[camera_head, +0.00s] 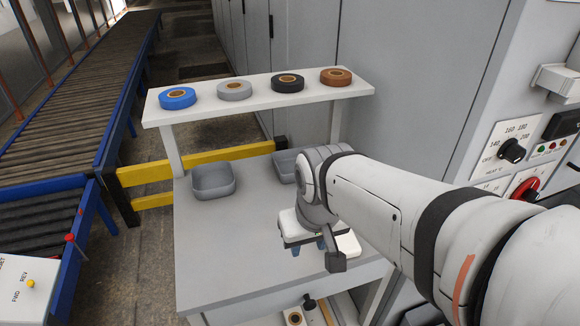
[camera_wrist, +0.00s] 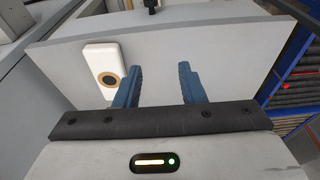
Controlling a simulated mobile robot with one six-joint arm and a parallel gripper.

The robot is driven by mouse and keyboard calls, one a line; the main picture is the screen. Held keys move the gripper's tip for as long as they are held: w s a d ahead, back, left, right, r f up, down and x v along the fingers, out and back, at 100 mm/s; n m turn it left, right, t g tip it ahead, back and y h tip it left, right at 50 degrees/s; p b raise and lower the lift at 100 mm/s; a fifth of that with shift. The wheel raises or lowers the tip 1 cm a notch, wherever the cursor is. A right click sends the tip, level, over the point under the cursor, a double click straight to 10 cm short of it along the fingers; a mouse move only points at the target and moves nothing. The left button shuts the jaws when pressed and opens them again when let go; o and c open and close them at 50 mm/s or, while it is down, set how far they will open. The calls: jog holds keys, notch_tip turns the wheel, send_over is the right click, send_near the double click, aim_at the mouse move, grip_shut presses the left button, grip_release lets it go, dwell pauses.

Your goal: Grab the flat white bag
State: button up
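A flat white piece with a tan ring and dark centre, which I take for the white bag (camera_wrist: 98,56), lies on the grey worktop in the wrist view, left of my fingers. In the head view a white patch (camera_head: 348,243) beside my gripper seems to be the same thing, partly hidden by the hand. My gripper (camera_wrist: 160,68) is open, its blue fingers apart with nothing between them. In the head view my gripper (camera_head: 312,247) hangs over the worktop, pointing down.
The grey worktop (camera_head: 225,255) is clear on the left. Grey bins (camera_head: 213,180) stand at the back. A raised shelf (camera_head: 210,107) carries several tape rolls. Another white thing with a ring (camera_head: 295,317) shows below the front edge. A roller conveyor (camera_head: 70,80) runs at left.

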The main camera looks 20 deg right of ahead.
jog(key=shift+o, duration=0.3)
jog(key=shift+o, duration=0.7)
jog(key=shift+w+d, duration=0.1)
jog(key=shift+d, duration=0.05)
jog(key=o, duration=0.6)
jog(key=w+d+f+g+p, duration=0.1)
jog(key=w+d, duration=0.4)
jog(key=w, duration=0.1)
jog(key=shift+w+m+p, duration=0.3)
jog(key=shift+w+p, duration=0.05)
jog(key=shift+p, duration=0.05)
jog(key=o, duration=0.5)
jog(key=shift+g, duration=0.7)
jog(key=w+d+f, duration=0.1)
jog(key=d, duration=0.1)
jog(key=w+d+f+p, duration=0.1)
jog(key=w+d, duration=0.1)
jog(key=w+d+f, duration=0.2)
jog(key=d, duration=0.1)
jog(key=shift+w+f, duration=0.1)
jog(key=shift+w, duration=0.15)
jog(key=shift+c, duration=0.2)
jog(key=shift+w+d+f, duration=0.3)
jog(key=shift+d+f, duration=0.4)
jog(key=shift+a+f+p, duration=0.25)
jog(key=shift+f, duration=1.65)
jog(key=shift+a+f+p, duration=0.2)
jog(key=shift+f+p, duration=0.05)
jog(key=shift+f, duration=1.65)
